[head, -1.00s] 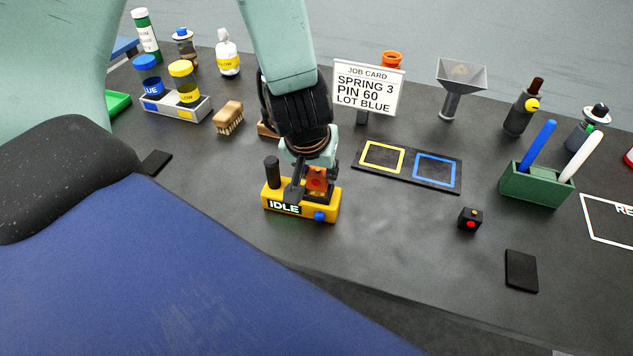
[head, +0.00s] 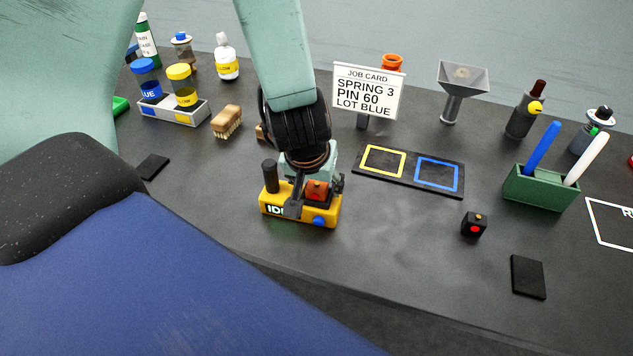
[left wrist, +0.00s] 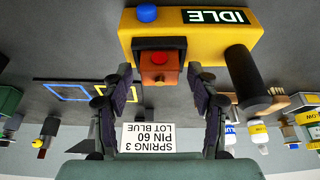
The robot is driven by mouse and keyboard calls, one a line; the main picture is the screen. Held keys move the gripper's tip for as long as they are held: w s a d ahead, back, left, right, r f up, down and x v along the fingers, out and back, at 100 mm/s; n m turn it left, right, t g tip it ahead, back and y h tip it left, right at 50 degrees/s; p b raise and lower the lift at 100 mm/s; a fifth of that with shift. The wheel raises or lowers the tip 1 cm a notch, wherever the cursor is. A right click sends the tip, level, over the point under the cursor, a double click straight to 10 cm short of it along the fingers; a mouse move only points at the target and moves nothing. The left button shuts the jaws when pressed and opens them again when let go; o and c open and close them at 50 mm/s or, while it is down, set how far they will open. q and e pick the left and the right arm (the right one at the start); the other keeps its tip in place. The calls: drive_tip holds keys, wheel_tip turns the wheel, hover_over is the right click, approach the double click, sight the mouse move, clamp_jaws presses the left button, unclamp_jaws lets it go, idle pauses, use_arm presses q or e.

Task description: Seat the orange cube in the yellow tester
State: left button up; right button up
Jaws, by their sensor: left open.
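The yellow tester (head: 275,209) stands near the bench's front edge, with a black post, a blue button and an IDLE display. The display is partly covered by my finger in the head view. The orange cube (head: 317,191), with a red round spot on top, sits at the tester's socket area; it also shows in the left wrist view (left wrist: 159,72). It looks level, but its underside is hidden. My left gripper (head: 315,196) is over the tester, its fingers apart on either side of the cube, with gaps visible in the left wrist view (left wrist: 160,88). My right gripper is not in view.
A black mat (head: 409,176) with yellow and blue squares lies to the right of the tester. The job card (head: 368,91) stands behind. A small black box with a red button (head: 474,224) and a green pen holder (head: 540,188) are farther right. Bench between is clear.

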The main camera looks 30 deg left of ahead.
use_arm(q)
drive_tip(key=shift+s+r, duration=0.1)
drive_tip(key=shift+r, duration=0.15)
drive_tip(key=p+v, duration=0.6)
drive_tip(key=v, duration=0.6)
drive_tip(key=s+f+g, duration=0.1)
drive_tip(key=s+f, duration=0.2)
drive_tip(key=f, duration=0.2)
drive_tip(key=s+f+m, duration=0.1)
drive_tip(key=s+f, duration=0.2)
drive_tip(key=f, duration=0.2)
drive_tip(key=s+f+m+g, duration=0.1)
drive_tip(key=s+f, duration=0.2)
drive_tip(key=f, duration=0.3)
drive_tip(key=shift+s+a+g, duration=0.15)
drive_tip(key=shift+a+g, duration=0.15)
drive_tip(key=s+d+f+m+g+h, duration=0.1)
drive_tip(key=s+d+f, duration=0.2)
drive_tip(key=s+f, duration=0.5)
drive_tip(key=s, duration=0.2)
drive_tip(key=shift+s+g+h, duration=0.25)
drive_tip(key=shift+g+h, duration=0.05)
